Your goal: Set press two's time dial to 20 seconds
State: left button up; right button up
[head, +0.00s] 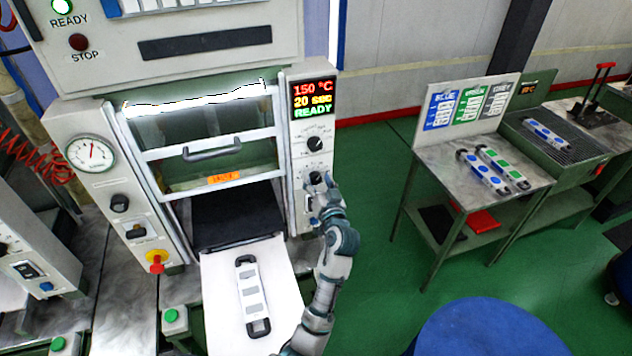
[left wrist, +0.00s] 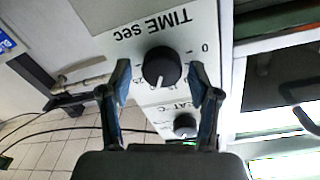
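The press (head: 215,120) stands at the left centre; I cannot read a number on it. Its display (head: 313,98) reads 150 °C, 20 sec, READY. The round black time dial (head: 315,177) is the lower knob on its right panel. In the left wrist view the time dial (left wrist: 162,68) sits below the upside-down "TIME sec" label, its white pointer aimed down in the picture. My left gripper (head: 322,190) is at this knob. In the left wrist view its fingers (left wrist: 160,75) are open on either side of the dial, with gaps showing. My right gripper is not in view.
The temperature dial (head: 315,143) is just above the time dial. A white tray (head: 220,320) with a grey-white mould (head: 251,295) extends from the press. A side table (head: 450,160) with several moulds stands right. A blue round top (head: 490,330) is at the front.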

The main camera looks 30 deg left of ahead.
pick_arm(q)
jog(key=shift+d+f, duration=0.1)
jog(key=shift+f, duration=0.05)
notch_tip(320, 180, up, 9)
jog(key=shift+r, duration=0.45)
jog(key=shift+f, duration=0.1)
dwell(0.5)
